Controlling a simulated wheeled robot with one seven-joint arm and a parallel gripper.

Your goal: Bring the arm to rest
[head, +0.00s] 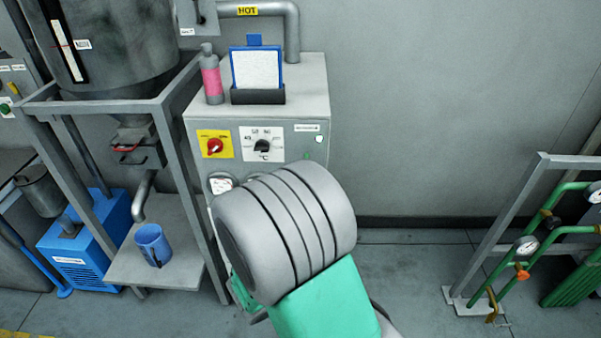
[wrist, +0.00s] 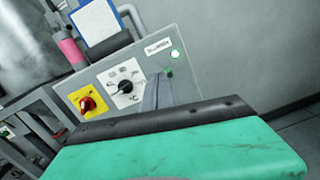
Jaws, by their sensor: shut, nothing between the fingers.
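My arm, with thick grey rings and a green link, fills the lower middle of the head view. My gripper is hidden behind it there. In the wrist view, the narrow grey fingers of my gripper (wrist: 160,80) stick up past the dark edge of the green link. They are together and empty. They point at the front of the grey control cabinet (head: 257,108), right of its temperature dial (wrist: 125,87). A small green part (wrist: 169,72) shows beside the fingertips; I cannot tell whether they touch it.
The cabinet bears a red switch (head: 214,146), a pink-labelled bottle (head: 211,78) and a blue-framed card (head: 257,70). Left, a metal frame holds a hopper (head: 110,45) above a blue mug (head: 153,244). Green pipes with gauges (head: 526,246) stand right. Floor between is clear.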

